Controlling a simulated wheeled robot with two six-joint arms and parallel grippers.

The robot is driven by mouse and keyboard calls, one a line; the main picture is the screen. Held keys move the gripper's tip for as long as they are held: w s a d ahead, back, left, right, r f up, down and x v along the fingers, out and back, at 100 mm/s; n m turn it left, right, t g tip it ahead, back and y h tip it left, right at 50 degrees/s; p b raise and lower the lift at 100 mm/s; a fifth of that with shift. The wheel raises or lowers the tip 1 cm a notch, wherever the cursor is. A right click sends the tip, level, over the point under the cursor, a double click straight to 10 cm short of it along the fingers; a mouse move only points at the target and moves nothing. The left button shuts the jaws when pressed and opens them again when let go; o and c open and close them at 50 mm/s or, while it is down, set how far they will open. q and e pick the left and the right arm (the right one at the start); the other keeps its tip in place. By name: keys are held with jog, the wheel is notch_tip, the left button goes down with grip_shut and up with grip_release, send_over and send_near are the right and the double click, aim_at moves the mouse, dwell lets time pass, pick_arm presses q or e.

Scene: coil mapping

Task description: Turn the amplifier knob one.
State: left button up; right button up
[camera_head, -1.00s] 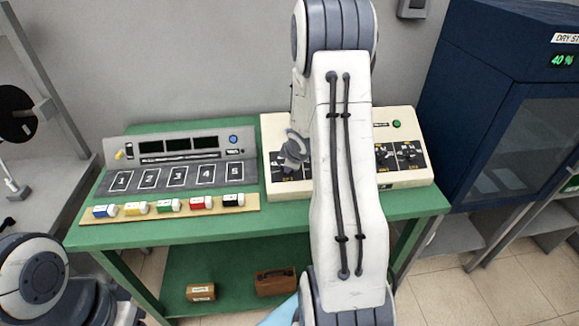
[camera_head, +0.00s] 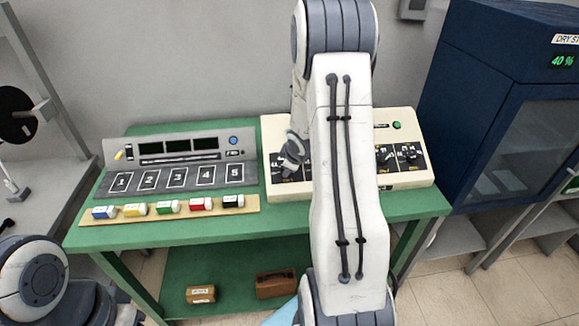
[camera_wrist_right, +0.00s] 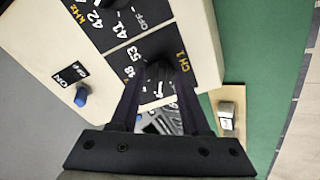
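The cream amplifier (camera_head: 408,178) stands on the right half of the green table, with a row of dark dial panels along its front. In the right wrist view, the CH1 knob (camera_wrist_right: 160,72), dark and round, sits on its panel between the two fingers of my right gripper (camera_wrist_right: 161,82). The fingers flank it with no clear gap and look shut on it. In the head view, my right gripper (camera_head: 291,158) is over the leftmost dial and hides that knob. The knob's pointer is hidden. My left gripper is out of view; only part of that arm shows.
Left of the amplifier is a grey console (camera_head: 180,150) with numbered spaces. In front of it, several coloured blocks sit on a wooden strip (camera_head: 250,203). A blue cabinet (camera_head: 490,110) stands at the right. A blue switch (camera_wrist_right: 81,96) is on the amplifier.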

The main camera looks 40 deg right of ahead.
jog(key=p+v, duration=0.4)
jog(key=v, duration=0.6)
jog(key=shift+s+r+p, duration=0.2)
jog(key=shift+p, duration=0.1)
jog(key=shift+a, duration=0.1)
jog(key=s+a+r+g+y+b, duration=0.1)
jog(key=s+a+r, duration=0.1)
jog(key=a, duration=0.9)
jog(key=s+a+r+g+y, duration=0.1)
jog(key=s+a+r, duration=0.1)
jog(key=a, duration=0.9)
jog(key=s+a+r+g, duration=0.1)
jog(key=s+a+g, duration=0.1)
jog(key=s+a, duration=0.4)
jog(key=s+a+r+n+g+y, duration=0.1)
jog(key=s+a+g, duration=0.1)
jog(key=s+a, duration=0.5)
jog(key=s, duration=0.4)
jog(key=shift+s+a+y+b, duration=0.3)
jog(key=shift+s, duration=0.1)
